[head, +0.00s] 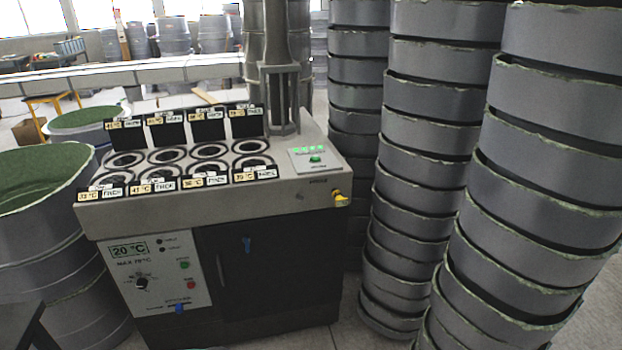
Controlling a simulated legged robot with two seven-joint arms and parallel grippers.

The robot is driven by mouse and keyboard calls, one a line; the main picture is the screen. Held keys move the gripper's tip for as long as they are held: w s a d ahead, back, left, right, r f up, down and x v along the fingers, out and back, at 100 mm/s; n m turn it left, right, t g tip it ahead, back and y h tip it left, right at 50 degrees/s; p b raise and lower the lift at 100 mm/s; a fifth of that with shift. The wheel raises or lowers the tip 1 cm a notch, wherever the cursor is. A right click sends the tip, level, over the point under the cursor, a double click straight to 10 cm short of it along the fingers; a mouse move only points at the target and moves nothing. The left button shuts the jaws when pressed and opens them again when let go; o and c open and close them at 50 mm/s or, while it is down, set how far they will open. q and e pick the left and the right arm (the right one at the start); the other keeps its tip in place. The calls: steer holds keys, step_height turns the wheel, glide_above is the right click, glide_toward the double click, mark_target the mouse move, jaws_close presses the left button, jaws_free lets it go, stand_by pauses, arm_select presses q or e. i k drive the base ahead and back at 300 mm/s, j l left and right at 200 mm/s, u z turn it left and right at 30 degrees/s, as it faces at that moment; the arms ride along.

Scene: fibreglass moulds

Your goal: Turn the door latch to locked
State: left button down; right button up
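A grey machine cabinet (300,202) stands in the middle of the head view. Its front has a dark door (285,275). A second blue handle (179,308) is low on the light control panel (155,275), left of the door. Neither of my grippers shows, and nothing touches the latch.
The cabinet top holds rows of round wells (210,152) with labels, and a green-lit box (315,158). A yellow knob (341,200) sticks out at the right corner. Tall stacks of grey moulds (430,130) stand close on the right. Large drums (45,235) stand on the left.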

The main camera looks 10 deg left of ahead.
mark_target(246, 239)
steer(key=i+j, duration=0.15)
steer(key=j, duration=0.25)
steer(key=i+j+u, duration=0.15)
steer(key=j, duration=0.3)
steer(key=i+j, duration=0.1)
steer(key=j, duration=0.3)
steer(key=i+j+u, duration=0.15)
steer(key=j, duration=0.25)
